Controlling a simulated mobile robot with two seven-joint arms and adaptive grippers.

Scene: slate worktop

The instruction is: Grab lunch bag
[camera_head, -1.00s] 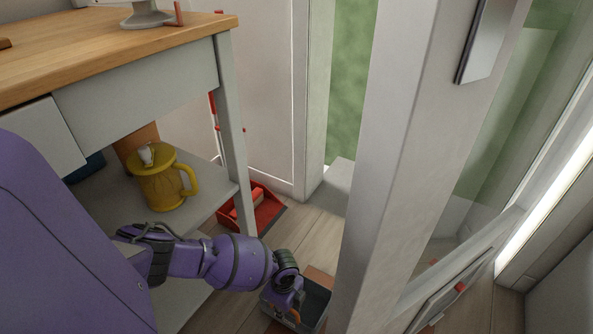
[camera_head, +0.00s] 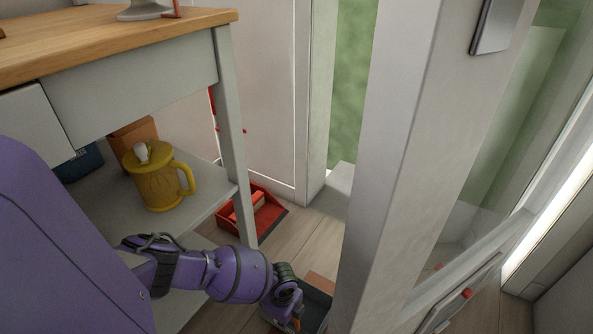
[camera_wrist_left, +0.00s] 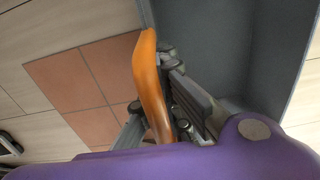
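The lunch bag appears as a dark grey, open-topped box (camera_head: 318,300) with an orange handle, on or just above the floor at the bottom centre of the head view. In the left wrist view, the orange handle (camera_wrist_left: 150,85) stands up beside the grey bag wall (camera_wrist_left: 200,35). My left gripper (camera_head: 294,314) reaches down at the handle, and the handle passes between its dark fingers, which look closed on it. The fingertips are partly hidden by the handle and my purple wrist. My right gripper is not in view.
A wooden-topped table (camera_head: 110,42) stands at left, with a yellow lidded pitcher (camera_head: 160,180) on its lower shelf. A red tray (camera_head: 262,222) lies on the floor by the table leg. A white post (camera_head: 390,170) rises close to the right of the bag.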

